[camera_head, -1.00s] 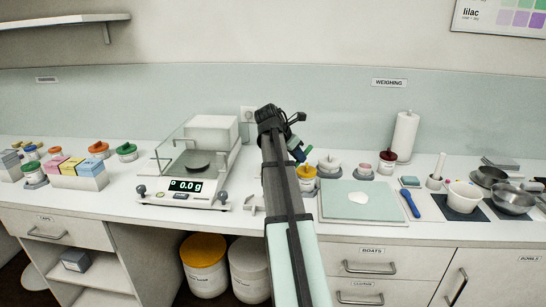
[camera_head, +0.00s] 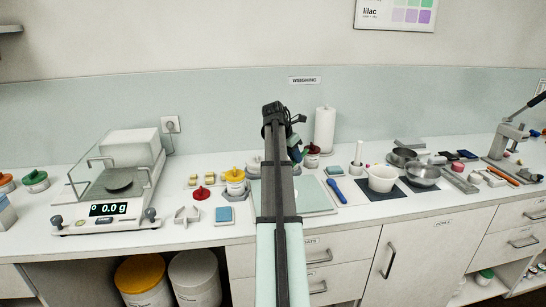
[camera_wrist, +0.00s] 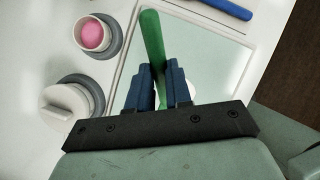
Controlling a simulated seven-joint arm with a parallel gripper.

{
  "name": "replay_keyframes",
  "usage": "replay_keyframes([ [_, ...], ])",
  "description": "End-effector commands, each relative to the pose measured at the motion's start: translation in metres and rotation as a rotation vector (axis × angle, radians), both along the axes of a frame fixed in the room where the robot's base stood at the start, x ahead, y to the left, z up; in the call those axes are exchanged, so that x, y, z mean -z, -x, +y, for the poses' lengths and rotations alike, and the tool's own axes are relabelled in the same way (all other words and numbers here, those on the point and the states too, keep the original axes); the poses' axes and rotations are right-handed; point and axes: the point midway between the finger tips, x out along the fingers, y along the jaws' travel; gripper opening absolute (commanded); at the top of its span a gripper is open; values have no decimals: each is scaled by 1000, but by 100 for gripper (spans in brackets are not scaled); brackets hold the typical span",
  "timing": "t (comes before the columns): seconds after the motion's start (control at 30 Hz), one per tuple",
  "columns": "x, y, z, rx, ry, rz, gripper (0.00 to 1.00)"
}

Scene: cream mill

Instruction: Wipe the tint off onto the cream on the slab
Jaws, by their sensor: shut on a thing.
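My gripper (camera_wrist: 160,72) has blue fingers shut on a green stick-like tool (camera_wrist: 152,40) in the wrist view. Whether tint is on the tool I cannot tell. The gripper is over the pale green slab (camera_wrist: 205,45), which also shows beside my arm in the head view (camera_head: 316,196). A white cup with pink tint (camera_wrist: 92,36) stands left of the slab on a grey round base. In the head view my gripper (camera_head: 295,152) is partly hidden.
A white lidded jar (camera_wrist: 66,110) stands beside the slab. A blue-handled tool (camera_head: 336,191), a white bowl (camera_head: 382,179) and metal bowls lie to the right. A paper roll (camera_head: 324,132) stands behind. The scale (camera_head: 118,182) is at the left.

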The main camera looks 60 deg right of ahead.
Motion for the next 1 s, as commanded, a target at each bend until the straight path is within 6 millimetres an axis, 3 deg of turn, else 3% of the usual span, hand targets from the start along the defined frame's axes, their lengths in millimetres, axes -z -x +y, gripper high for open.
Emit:
replay_keyframes([
  [0.1,2,17,-18,15,-17,-2,0],
  [0.3,4,30,-30,25,-30,-5,0],
  [0.57,10,32,-30,26,-31,-5,0],
  [1.0,40,32,-30,25,-31,-4,0],
])
